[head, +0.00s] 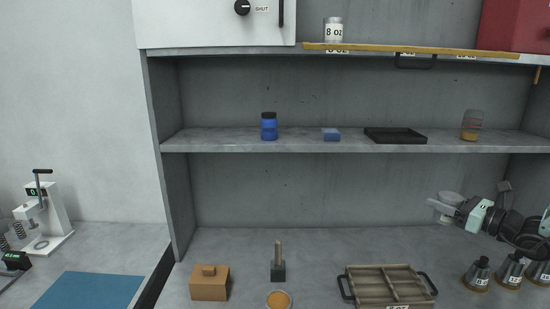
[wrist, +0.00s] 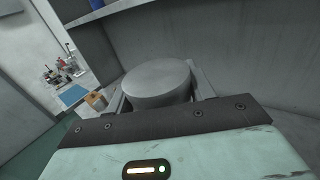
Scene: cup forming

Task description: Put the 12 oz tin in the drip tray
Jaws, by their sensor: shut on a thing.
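My gripper (head: 446,207) is at the right of the head view, above the lower counter and below the middle shelf. It is shut on a grey round tin (head: 451,197), held in the air. The wrist view also shows the tin (wrist: 157,82) between the two fingers, with its flat round face toward the camera. No size label shows on it. A shallow black tray (head: 395,136), which looks like the drip tray, lies on the middle shelf, up and left of my gripper. It looks empty.
The middle shelf (head: 230,142) also holds a blue jar (head: 269,127), a blue block (head: 331,135) and an amber-bottomed jar (head: 472,125) right of the tray. Another tin (head: 334,31) marked 8 oz stands above. A wooden tray (head: 387,287) and several metal cones (head: 478,274) are below.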

